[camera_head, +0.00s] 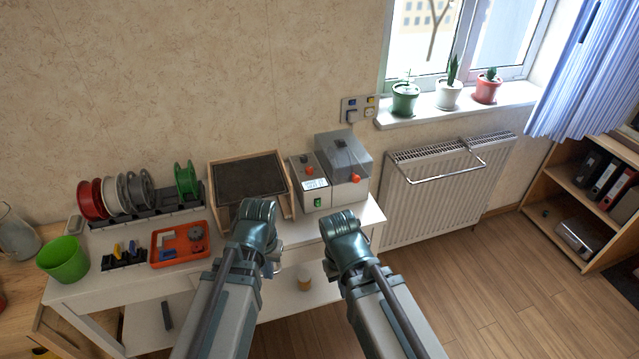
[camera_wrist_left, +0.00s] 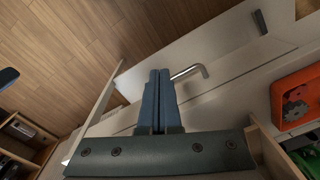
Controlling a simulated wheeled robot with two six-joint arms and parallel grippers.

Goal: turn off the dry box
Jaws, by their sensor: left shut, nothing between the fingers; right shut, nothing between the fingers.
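A white-and-grey appliance stands at the right end of the white table. Its left unit (camera_head: 314,187) has a red knob on top, a small label or display, and a green switch (camera_head: 318,203) low on the front. Its right unit (camera_head: 347,190) has a grey see-through lid (camera_head: 343,153) and an orange-red knob (camera_head: 355,177). I cannot tell which unit is the dry box, nor the switch position. My left gripper (camera_head: 258,212) is in front of the table, left of the appliance; its fingers are shut and empty in the left wrist view (camera_wrist_left: 160,78). My right gripper (camera_head: 341,224) is shut, in front of the appliance.
A wood-framed dark panel (camera_head: 248,180) stands left of the appliance. An orange tray (camera_head: 181,243), filament spools (camera_head: 114,192) and a green cup (camera_head: 63,260) occupy the table's left. A radiator (camera_head: 445,185) is at the right. The floor (camera_head: 480,280) at the right is clear.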

